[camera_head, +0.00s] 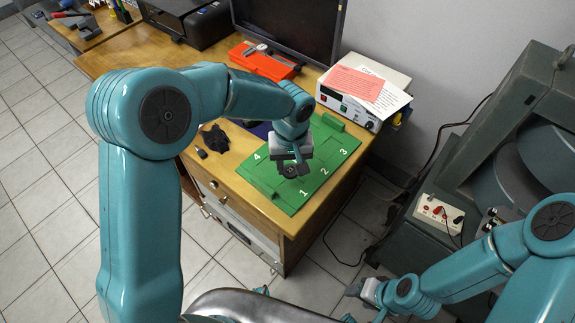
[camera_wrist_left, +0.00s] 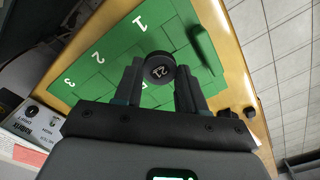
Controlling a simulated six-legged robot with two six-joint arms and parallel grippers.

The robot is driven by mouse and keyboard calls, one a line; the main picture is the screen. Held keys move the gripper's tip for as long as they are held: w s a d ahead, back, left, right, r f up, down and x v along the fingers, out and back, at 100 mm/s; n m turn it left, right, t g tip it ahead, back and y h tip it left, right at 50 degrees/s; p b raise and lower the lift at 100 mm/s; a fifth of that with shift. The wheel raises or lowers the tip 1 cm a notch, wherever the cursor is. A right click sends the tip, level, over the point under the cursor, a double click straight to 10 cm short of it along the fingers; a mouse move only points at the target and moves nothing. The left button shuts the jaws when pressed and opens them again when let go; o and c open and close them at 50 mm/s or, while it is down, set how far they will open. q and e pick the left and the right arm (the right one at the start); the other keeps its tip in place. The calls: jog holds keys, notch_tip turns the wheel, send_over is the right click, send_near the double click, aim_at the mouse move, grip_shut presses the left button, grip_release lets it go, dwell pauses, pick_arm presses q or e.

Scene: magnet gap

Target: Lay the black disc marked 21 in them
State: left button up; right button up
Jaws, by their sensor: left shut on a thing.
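The black disc marked 21 (camera_wrist_left: 159,70) is between the fingertips of my left gripper (camera_wrist_left: 158,82) in the left wrist view. The gripper is shut on it, and the number faces the camera. In the head view my left gripper (camera_head: 291,168) is over the green board (camera_head: 322,150), with the dark disc at its tips. I cannot tell how high the disc is above the board. The board has white numbers 1 to 4 and raised green bars. My right gripper (camera_head: 368,291) is low at the right, away from the desk; its fingers are too small to read.
A black lumpy object (camera_head: 214,138) and a small black piece (camera_head: 202,153) lie left of the board. An orange tray (camera_head: 263,63), a monitor (camera_head: 290,25) and a white instrument with papers (camera_head: 350,108) stand behind. A large grey machine (camera_head: 500,120) stands right of the desk.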

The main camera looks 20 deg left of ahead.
aim_at(292, 170)
pick_arm(q)
jog(key=shift+w+d, duration=0.15)
jog(key=shift+d, duration=0.15)
jog(key=shift+w+f, duration=0.15)
jog(key=shift+s+a, duration=0.15)
jog(key=shift+s, duration=0.1)
jog(key=shift+b, duration=0.35)
jog(key=shift+f, duration=0.35)
jog(key=shift+w+f+b, duration=0.15)
jog(key=shift+f+b, duration=0.65)
jog(key=shift+b, duration=0.05)
jog(key=shift+f+b, duration=0.6)
jog(key=shift+b, duration=0.05)
jog(key=shift+f+b, duration=0.75)
jog(key=shift+f, duration=0.2)
jog(key=shift+f, duration=0.2)
